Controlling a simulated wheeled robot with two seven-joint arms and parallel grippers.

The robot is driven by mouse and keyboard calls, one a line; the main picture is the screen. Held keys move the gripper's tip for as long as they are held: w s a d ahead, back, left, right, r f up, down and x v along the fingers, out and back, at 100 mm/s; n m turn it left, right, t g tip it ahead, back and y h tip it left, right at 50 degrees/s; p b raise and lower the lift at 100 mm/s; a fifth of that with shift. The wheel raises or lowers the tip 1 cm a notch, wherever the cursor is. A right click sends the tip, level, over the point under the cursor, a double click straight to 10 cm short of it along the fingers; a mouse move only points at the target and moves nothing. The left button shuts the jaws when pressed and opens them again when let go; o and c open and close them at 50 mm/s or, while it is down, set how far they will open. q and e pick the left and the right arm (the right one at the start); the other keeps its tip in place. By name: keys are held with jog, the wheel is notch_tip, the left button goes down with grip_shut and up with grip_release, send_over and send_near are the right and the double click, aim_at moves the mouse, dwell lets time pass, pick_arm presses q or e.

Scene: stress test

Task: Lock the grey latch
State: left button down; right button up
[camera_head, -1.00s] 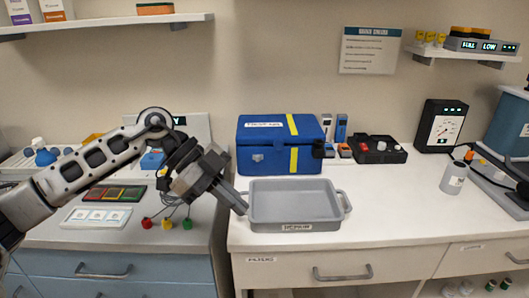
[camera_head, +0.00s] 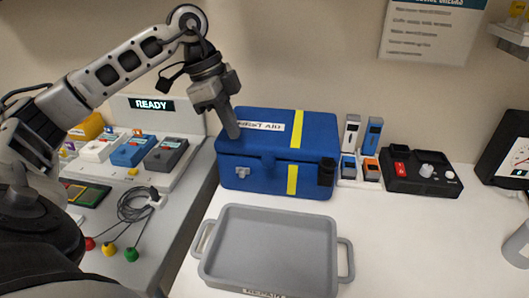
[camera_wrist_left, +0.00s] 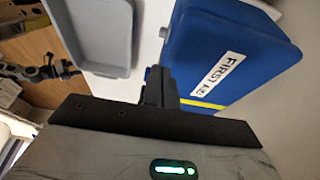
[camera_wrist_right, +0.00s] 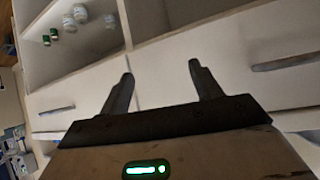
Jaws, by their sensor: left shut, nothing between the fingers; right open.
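The blue first aid box (camera_head: 275,140) stands on the white counter with its lid down. A small grey latch (camera_head: 242,172) is on the left of its front face, and a black latch (camera_head: 326,172) is on the right. Whether the grey latch is fastened is too small to tell. My left gripper (camera_head: 233,134) is shut and empty, pointing down at the box's upper left front, above the grey latch. My right gripper (camera_wrist_right: 160,85) is open and empty, facing drawer fronts.
A grey tray (camera_head: 270,245) lies in front of the box. A black control box (camera_head: 420,172) and small upright devices (camera_head: 362,145) stand to the right. A lower bench with modules (camera_head: 133,150) and a cable (camera_head: 135,205) is on the left. The right counter has free room.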

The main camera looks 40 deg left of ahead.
aim_at(242, 172)
pick_arm(q)
jog(key=s+x, duration=0.1)
jog(key=x, duration=0.8)
jog(key=shift+w+f, duration=0.25)
jog(key=shift+f, duration=0.2)
pick_arm(e)
jog(key=shift+s, duration=0.45)
pick_arm(q)
jog(key=shift+d, duration=0.15)
pick_arm(e)
jog(key=shift+s+f, duration=0.1)
jog(key=shift+f, duration=0.1)
